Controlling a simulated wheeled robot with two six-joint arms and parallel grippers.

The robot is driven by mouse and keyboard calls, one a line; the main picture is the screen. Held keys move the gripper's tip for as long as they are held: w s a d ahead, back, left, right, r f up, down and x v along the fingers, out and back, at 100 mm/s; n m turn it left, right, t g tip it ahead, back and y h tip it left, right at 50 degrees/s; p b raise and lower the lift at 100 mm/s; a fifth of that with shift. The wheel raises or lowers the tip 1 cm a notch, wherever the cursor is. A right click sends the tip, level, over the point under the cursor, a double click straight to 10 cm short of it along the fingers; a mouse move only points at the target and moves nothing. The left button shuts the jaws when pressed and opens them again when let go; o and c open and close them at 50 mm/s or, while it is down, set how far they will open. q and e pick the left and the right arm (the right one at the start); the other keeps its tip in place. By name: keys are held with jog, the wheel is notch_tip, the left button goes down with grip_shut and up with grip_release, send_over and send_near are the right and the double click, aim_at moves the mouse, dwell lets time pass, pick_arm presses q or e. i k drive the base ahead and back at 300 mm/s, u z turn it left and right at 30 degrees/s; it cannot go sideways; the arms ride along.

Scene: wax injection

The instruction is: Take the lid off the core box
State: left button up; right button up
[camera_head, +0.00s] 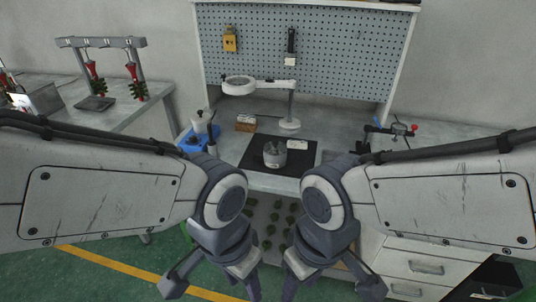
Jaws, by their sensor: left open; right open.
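A round grey metal piece (275,154), which looks like the core box, stands on a black mat (247,165) in the middle of the workbench. Its top has raised or uneven parts; at this size I cannot tell where the lid ends and the body begins. My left gripper (213,290) is open and empty, low in front of the bench, nearer to me than the round piece and to its left. My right gripper (330,290) is open and empty at the same height, to its right. Neither touches the round piece.
A ring lamp (240,84) on a stand (290,105) rises behind the mat. A small brown box (245,123) and a blue tray (192,138) with bottles are at left. A small white item (298,144) lies beside the round piece. A clamp-like tool (395,130) is at right.

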aim_at(275, 151)
jog(key=k, duration=0.6)
jog(key=z, duration=0.45)
jog(key=i, duration=1.35)
jog(key=u, duration=0.7)
jog(key=i, duration=0.6)
jog(key=u, duration=0.45)
